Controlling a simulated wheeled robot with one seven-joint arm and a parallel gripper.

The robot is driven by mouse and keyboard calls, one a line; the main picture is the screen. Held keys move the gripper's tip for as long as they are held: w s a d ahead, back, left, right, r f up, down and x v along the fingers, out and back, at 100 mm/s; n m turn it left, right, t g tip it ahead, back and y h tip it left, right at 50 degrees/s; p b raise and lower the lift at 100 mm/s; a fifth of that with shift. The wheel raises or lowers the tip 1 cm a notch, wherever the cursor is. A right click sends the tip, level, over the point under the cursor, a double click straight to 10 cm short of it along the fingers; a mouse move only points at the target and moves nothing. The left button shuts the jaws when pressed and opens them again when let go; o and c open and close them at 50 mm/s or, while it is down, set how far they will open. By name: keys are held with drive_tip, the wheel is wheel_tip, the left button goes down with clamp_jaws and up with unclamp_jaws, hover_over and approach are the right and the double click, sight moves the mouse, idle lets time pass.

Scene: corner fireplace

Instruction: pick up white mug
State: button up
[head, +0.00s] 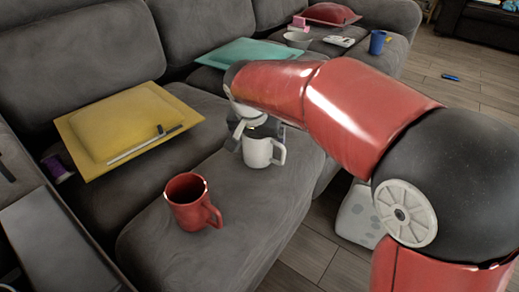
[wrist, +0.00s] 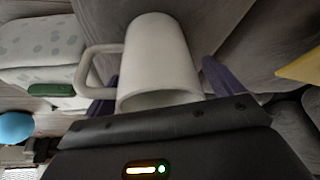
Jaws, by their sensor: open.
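The white mug (head: 258,150) stands upright on the grey sofa seat, its handle to the right in the head view. In the wrist view the white mug (wrist: 158,55) fills the upper middle, its rim toward my gripper and its handle to the left. My gripper (head: 258,128) is right above the mug in the head view, partly hidden by my arm. In the wrist view the dark fingers of my gripper (wrist: 160,85) lie on both sides of the mug near its rim, spread apart. I cannot tell whether a finger touches it.
A red mug (head: 192,203) stands on the seat in front. A yellow cushion (head: 122,127) lies to the left, with a grey bar-like object on it. A teal cushion (head: 240,52) lies behind. A bowl (head: 298,39) and a blue cup (head: 377,42) are further back.

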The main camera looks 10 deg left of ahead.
drive_tip(key=shift+c, duration=0.2)
drive_tip(key=c, duration=1.2)
drive_tip(key=shift+r, duration=0.1)
drive_tip(key=shift+c, duration=0.2)
